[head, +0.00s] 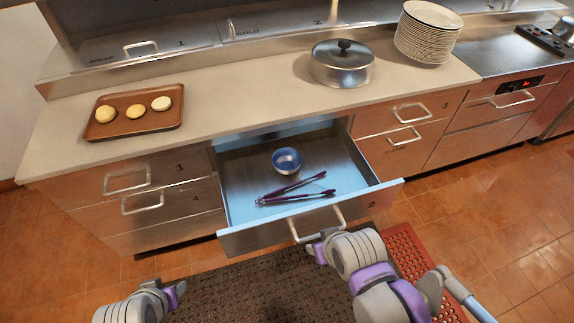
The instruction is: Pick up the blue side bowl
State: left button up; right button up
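The blue side bowl (288,161) stands upright in the open drawer (240,211), towards its back and near the middle. It looks empty. My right gripper (318,246) is just in front of the drawer, close to its handle (318,226); I cannot tell if they touch or whether its fingers are open. My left gripper (176,291) is low at the lower left, over the floor and away from the drawer; its finger opening is not clear. Neither gripper is at the bowl.
Purple-handled tongs (296,190) lie in the drawer in front of the bowl. On the counter (240,98) are a brown tray (111,130) with buns, a lidded metal pan (342,66) and a plate stack (427,32). A dark mat (250,282) covers the floor before the drawer.

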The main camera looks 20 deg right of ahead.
aim_at(286, 160)
jog(key=u, duration=0.8)
jog(key=l+u, duration=0.35)
jog(key=k+l+u, duration=0.15)
jog(key=l+u, duration=0.2)
jog(key=k+l+u, duration=0.1)
jog(key=l+u, duration=0.2)
jog(key=k+l+u, duration=0.25)
jog(key=l, duration=0.2)
jog(key=k+l+u, duration=0.2)
jog(key=k+l, duration=0.3)
jog(key=l, duration=0.2)
jog(key=k+l, duration=0.2)
jog(key=k+l+u, duration=0.1)
jog(key=l, duration=0.7)
